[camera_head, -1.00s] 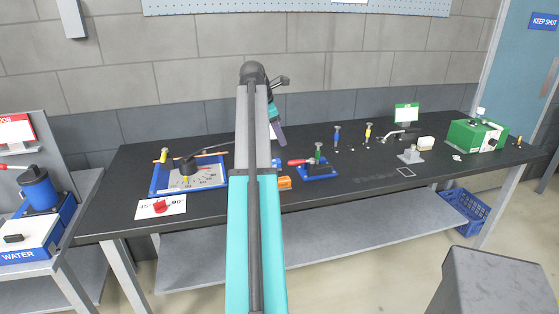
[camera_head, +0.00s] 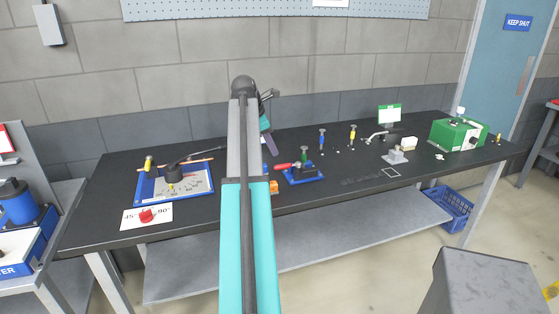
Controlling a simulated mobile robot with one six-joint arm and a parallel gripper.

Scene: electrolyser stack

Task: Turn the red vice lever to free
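The red vice lever (camera_head: 283,165) sticks out to the left from a small vice with a blue base (camera_head: 304,177) on the black bench. A green-handled upright piece (camera_head: 304,155) stands at the vice. My arm reaches up the middle of the head view and hides part of the bench just left of the vice. The far end of my arm shows only in part behind my own links, above and left of the lever and apart from it. My gripper's fingers cannot be made out clearly, nor whether they hold anything.
A blue tray with a dial plate (camera_head: 150,192) and a card with a red knob (camera_head: 147,216) lie at left. An orange block (camera_head: 273,187) sits near the vice. Blue and yellow-handled pieces, a grey bracket (camera_head: 396,157) and a green box (camera_head: 457,134) stand to the right.

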